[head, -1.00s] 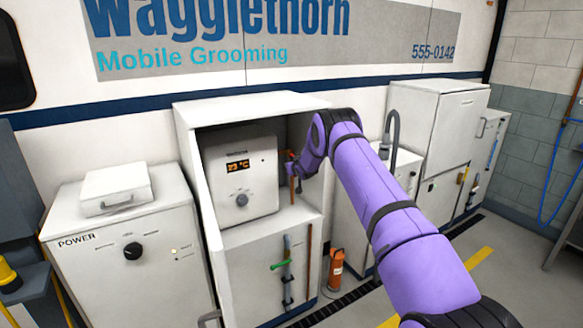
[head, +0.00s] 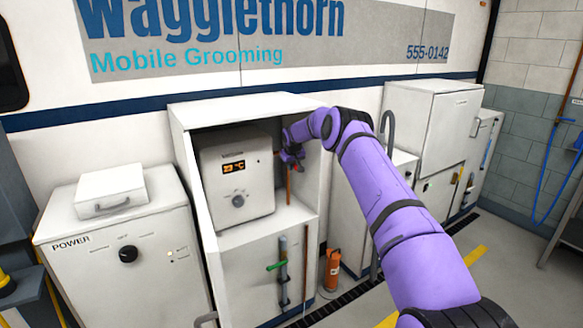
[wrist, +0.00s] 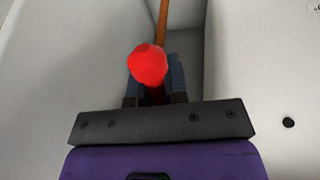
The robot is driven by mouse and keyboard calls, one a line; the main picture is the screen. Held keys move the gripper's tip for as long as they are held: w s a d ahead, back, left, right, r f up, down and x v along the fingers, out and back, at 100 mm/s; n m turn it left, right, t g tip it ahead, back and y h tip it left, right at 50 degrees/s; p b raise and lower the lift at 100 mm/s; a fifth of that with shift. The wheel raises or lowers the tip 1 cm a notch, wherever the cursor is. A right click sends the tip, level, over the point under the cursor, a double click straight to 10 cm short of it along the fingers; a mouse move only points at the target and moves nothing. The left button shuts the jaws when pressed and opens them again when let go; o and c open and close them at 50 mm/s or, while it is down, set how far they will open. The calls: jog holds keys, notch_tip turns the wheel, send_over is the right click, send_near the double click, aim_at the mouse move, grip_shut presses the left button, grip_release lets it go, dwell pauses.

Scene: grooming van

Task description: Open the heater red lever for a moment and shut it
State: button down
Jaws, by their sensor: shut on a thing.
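The heater (head: 237,190) is a white box with an orange display and a round knob, set inside an open-fronted white cabinet. At its right is a copper-coloured pipe (head: 289,184). The red lever shows in the wrist view as a round red end (wrist: 148,64), with the pipe rising behind it. My gripper (head: 291,158) is at the top of the pipe, right of the heater. In the wrist view my gripper's dark fingers (wrist: 153,88) stand on both sides of the lever, shut on it. The lever's lower part and its pivot are hidden.
The cabinet's walls (head: 308,175) enclose my gripper closely on the right. Below is a green-handled valve (head: 276,266) on a grey pipe. An orange cylinder (head: 332,268) stands on the floor. A white power cabinet (head: 90,270) is at the left.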

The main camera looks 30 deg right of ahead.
jog(key=shift+r+g, duration=0.2)
jog(key=shift+g, duration=0.2)
jog(key=c, duration=1.1)
grip_release()
jog(key=shift+s+r, duration=0.15)
jog(key=shift+r, duration=0.1)
jog(key=s+a, duration=0.2)
jog(key=s, duration=0.1)
jog(key=s+a+r, duration=0.1)
jog(key=s+a, duration=0.1)
jog(key=s, duration=0.2)
jog(key=s+a+r, duration=0.1)
jog(key=s+a, duration=0.1)
jog(key=s, duration=0.2)
jog(key=shift+a+r, duration=0.1)
jog(key=shift+a, duration=0.25)
dwell(1.1)
